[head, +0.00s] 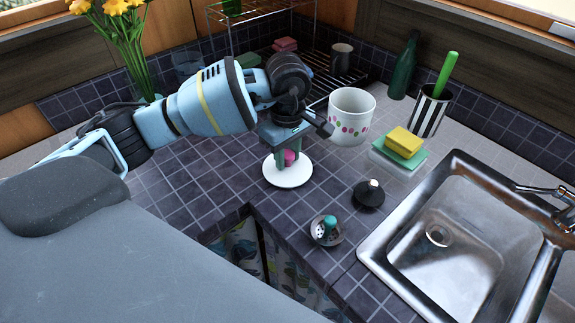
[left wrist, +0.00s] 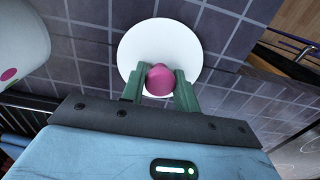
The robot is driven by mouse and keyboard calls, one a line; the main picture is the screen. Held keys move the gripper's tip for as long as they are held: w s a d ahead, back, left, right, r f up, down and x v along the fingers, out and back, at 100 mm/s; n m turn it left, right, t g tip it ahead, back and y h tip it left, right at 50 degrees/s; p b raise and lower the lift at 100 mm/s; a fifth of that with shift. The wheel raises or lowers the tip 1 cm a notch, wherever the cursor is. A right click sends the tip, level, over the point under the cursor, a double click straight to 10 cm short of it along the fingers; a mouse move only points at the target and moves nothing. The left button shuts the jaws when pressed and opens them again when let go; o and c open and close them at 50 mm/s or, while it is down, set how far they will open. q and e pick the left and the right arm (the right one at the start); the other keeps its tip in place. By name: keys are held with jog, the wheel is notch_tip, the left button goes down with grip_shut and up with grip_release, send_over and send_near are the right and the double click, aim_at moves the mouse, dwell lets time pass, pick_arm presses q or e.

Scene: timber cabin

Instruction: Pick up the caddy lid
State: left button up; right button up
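The caddy lid is a white disc (head: 288,176) with a pink knob, on the dark tiled counter in the middle of the head view. In the left wrist view its white rim (left wrist: 133,48) shows around the green fingers. My left gripper (head: 288,157) points down over the lid, its fingers on either side of the pink knob (left wrist: 160,80). They appear to touch the knob on both sides. I see no clear gap under the lid. A white caddy with coloured dots (head: 350,117) stands open behind it to the right. My right gripper is not in view.
A dark round object with a light knob (head: 369,194) and a small metal strainer with a teal top (head: 327,230) lie near the lid. The steel sink (head: 470,240) is at right. A yellow sponge (head: 404,142), striped cup (head: 429,110) and wire rack (head: 262,25) stand behind.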

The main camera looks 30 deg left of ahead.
aim_at(288, 153)
pick_arm(q)
jog(key=c, duration=0.4)
notch_tip(288, 153, up, 10)
jog(key=shift+r, duration=0.1)
jog(key=shift+c, duration=0.2)
